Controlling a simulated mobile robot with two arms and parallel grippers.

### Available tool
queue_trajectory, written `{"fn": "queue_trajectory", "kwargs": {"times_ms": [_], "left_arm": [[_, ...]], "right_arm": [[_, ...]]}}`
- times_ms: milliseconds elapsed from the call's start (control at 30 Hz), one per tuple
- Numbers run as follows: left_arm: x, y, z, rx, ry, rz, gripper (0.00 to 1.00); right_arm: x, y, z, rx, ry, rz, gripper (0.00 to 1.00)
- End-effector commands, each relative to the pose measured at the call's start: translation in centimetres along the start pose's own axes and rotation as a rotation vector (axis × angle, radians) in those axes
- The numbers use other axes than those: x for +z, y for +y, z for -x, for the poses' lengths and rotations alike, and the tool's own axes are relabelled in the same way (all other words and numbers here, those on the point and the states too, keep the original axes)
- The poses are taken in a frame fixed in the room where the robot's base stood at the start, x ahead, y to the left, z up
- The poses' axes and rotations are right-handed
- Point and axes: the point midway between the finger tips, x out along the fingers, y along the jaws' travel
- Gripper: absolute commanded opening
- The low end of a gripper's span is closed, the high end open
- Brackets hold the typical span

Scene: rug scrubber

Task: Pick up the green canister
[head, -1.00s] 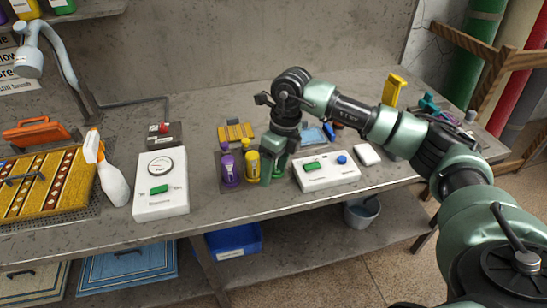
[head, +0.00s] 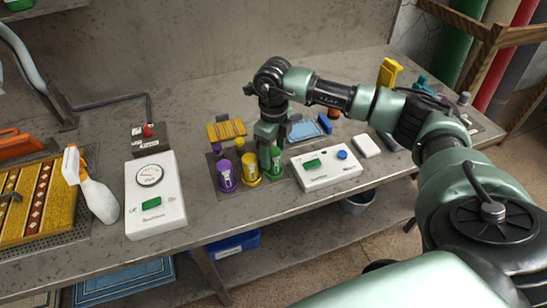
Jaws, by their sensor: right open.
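The green canister (head: 276,161) stands at the right end of a row of three canisters on the bench, partly hidden by my right gripper. The yellow canister (head: 250,168) is left of it, and the purple canister (head: 224,173) is farther left. My right gripper (head: 268,160) points down at the green canister, its fingers open and overlapping its left side in the picture. I cannot tell whether the fingers touch it. My left gripper is not in view.
A white box with a green button and a blue knob (head: 326,168) sits close on the right. A white box with a dial (head: 156,195) and a spray bottle (head: 92,187) stand to the left. A small yellow brush-like piece (head: 226,130) lies behind the canisters.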

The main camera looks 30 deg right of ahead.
Motion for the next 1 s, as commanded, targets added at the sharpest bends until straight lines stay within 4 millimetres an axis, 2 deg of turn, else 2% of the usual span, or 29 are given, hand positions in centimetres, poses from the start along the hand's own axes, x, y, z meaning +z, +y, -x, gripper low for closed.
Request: {"fn": "queue_trajectory", "kwargs": {"times_ms": [33,200,467,567,700,1000], "left_arm": [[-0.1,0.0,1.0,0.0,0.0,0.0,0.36],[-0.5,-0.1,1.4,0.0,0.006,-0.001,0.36],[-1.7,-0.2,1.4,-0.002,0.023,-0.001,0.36],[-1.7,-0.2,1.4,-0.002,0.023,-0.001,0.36],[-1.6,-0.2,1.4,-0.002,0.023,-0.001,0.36],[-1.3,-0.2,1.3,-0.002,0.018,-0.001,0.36]], "right_arm": [[-0.4,0.0,-0.5,0.002,0.006,0.0,0.63],[-0.3,0.1,-2.7,0.002,0.002,0.001,0.63],[-0.2,0.0,-3.2,0.0,0.0,0.002,0.63],[-0.2,0.0,-3.2,0.0,0.0,0.001,0.4],[-0.2,0.0,-3.2,0.0,0.0,0.001,0.02],[-0.2,0.0,-3.0,0.0,-0.001,0.001,0.0]]}}
